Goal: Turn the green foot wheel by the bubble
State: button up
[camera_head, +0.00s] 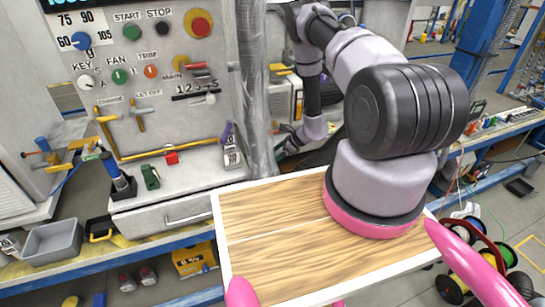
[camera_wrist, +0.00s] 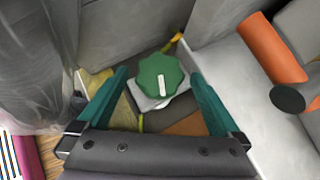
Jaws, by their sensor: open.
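The green foot wheel (camera_wrist: 160,77) is a lobed knob with a white bar on its face, in the middle of the wrist view. It sits over a pale plate low down beside grey panels. My gripper (camera_wrist: 160,73) is open, with one teal finger on each side of the wheel. Gaps show between the fingers and the wheel, and I cannot tell how deep the fingers reach. No bubble can be made out clearly. In the head view the wheel is hidden, and my arm reaches down to the right of the grey cabinet (camera_head: 150,75).
A clear plastic curtain (camera_head: 250,90) hangs beside the cabinet and shows at the left of the wrist view. An orange cylinder (camera_wrist: 272,48) and a dark round end (camera_wrist: 288,98) lie right of the wheel. A blue-edged workbench (camera_head: 480,160) stands at right.

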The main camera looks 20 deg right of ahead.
jog(key=shift+a+f, duration=0.1)
jog(key=c, duration=1.3)
jog(key=shift+s+a+m+t+h, duration=0.1)
jog(key=shift+m+t+h, duration=0.25)
jog(key=shift+m, duration=0.25)
jog(key=shift+s+a+m+t+h, duration=0.1)
jog(key=shift+m+t+h, duration=0.15)
jog(key=shift+m+t, duration=0.3)
jog(key=shift+m+t+h, duration=0.5)
jog(key=shift+m+h, duration=0.1)
jog(key=shift+m, duration=0.65)
jog(key=o, duration=1.3)
